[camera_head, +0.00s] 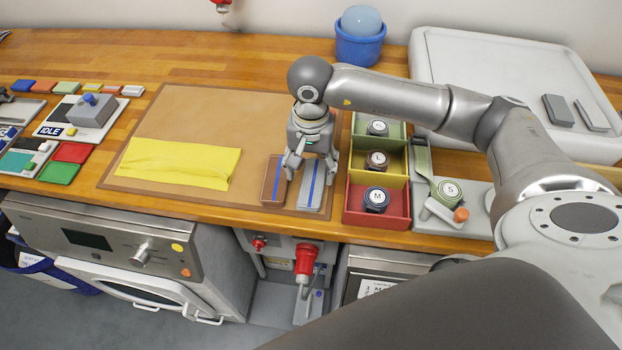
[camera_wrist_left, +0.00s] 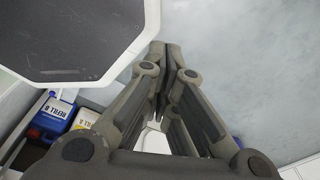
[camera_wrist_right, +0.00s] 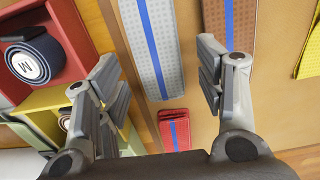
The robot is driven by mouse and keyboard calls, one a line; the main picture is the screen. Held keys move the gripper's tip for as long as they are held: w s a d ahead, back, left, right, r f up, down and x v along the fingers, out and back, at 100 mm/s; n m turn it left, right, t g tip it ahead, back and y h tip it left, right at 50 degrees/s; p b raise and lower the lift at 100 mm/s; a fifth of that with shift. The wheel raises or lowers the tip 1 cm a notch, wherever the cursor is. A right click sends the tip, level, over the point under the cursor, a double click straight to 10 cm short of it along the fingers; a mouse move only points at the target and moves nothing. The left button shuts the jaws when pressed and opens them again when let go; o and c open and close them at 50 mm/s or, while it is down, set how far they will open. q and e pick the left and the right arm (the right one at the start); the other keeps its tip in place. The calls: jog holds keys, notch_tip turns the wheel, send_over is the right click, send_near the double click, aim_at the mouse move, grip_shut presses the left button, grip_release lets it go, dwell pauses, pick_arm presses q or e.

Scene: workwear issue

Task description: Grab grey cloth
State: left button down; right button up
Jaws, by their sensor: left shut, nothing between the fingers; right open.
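The grey cloth (camera_head: 311,188) is a folded strip with a blue stripe. It lies near the front right of the brown mat (camera_head: 200,105). A brown cloth (camera_head: 272,185) with a blue stripe lies just left of it. My right gripper (camera_head: 311,168) is open and points down over the grey cloth, partly hiding its far end. In the right wrist view the grey cloth (camera_wrist_right: 149,40) lies ahead between the open fingers, which hold nothing. A red striped cloth (camera_wrist_right: 174,130) also shows there. My left gripper (camera_wrist_left: 170,60) is shut and empty, away from the worktop.
A yellow cloth (camera_head: 180,163) lies on the mat. The sectioned box (camera_head: 407,220) with rolled belts stands close right of the grey cloth. A white tray (camera_head: 470,90) is at the back right. The mat's back left is clear.

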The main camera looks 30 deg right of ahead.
aim_at(311, 180)
notch_tip(311, 180, down, 4)
jog(key=shift+r+p, duration=0.2)
jog(key=shift+p, duration=0.6)
jog(key=shift+f, duration=0.4)
jog(key=shift+c, duration=0.4)
jog(key=c, duration=0.5)
pick_arm(q)
jog(key=shift+w+d+r, duration=0.2)
jog(key=shift+w+r, duration=0.1)
jog(key=shift+r, duration=0.25)
jog(key=shift+w+d+r, duration=0.15)
jog(key=shift+w+r, duration=0.1)
jog(key=shift+r, duration=0.3)
pick_arm(e)
jog(key=shift+c, duration=1.1)
